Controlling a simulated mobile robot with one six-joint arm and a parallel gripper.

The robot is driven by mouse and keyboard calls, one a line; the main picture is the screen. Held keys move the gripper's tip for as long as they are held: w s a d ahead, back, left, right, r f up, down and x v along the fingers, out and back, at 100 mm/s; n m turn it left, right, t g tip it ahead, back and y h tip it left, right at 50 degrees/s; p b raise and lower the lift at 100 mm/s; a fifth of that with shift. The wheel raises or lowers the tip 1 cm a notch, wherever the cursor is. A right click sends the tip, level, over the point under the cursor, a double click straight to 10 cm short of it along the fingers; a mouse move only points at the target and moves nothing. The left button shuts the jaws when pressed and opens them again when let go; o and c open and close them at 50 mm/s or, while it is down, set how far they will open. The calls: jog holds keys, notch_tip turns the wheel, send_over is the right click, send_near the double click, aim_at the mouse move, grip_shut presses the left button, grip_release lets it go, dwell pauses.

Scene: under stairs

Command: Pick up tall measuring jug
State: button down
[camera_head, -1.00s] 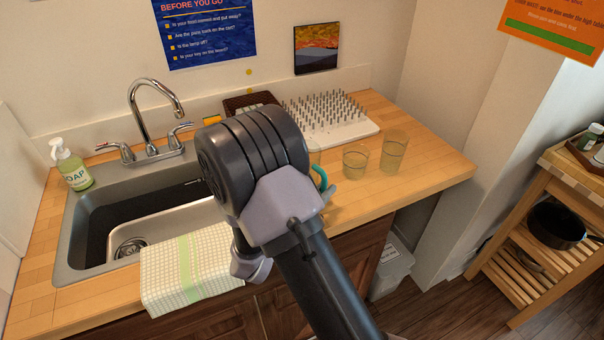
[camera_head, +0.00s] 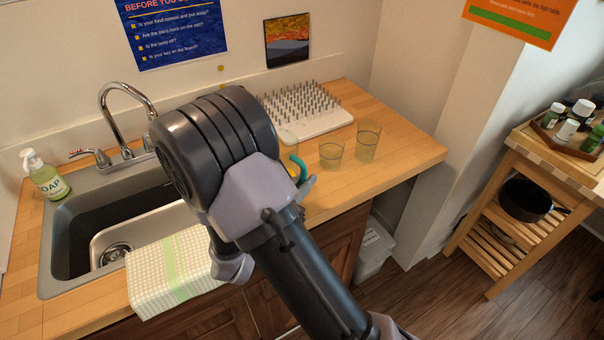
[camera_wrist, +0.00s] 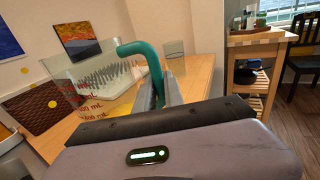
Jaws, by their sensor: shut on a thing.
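The tall measuring jug (camera_wrist: 85,90) is clear with red volume markings and a teal handle. In the wrist view it stands left of my gripper (camera_wrist: 162,92), whose fingers are shut on the handle. In the head view my arm hides most of the jug; the teal handle (camera_head: 299,168) shows at the arm's right side. I cannot tell whether the jug's base touches the counter.
Two clear glasses (camera_head: 331,153) (camera_head: 367,142) stand just right of the jug. A white pegged drying rack (camera_head: 310,110) lies behind. The sink (camera_head: 70,230), soap bottle (camera_head: 42,178) and checked towel (camera_head: 175,270) are left. A wooden trolley (camera_head: 540,180) stands right.

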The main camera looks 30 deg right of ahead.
jog(key=s+a+r+p, duration=0.1)
jog(key=s+a+p, duration=0.3)
jog(key=s, duration=0.8)
jog(key=shift+s+r+p, duration=0.15)
jog(key=shift+s+p, duration=0.1)
jog(key=shift+p, duration=0.35)
jog(key=shift+a, duration=0.1)
dwell(1.4)
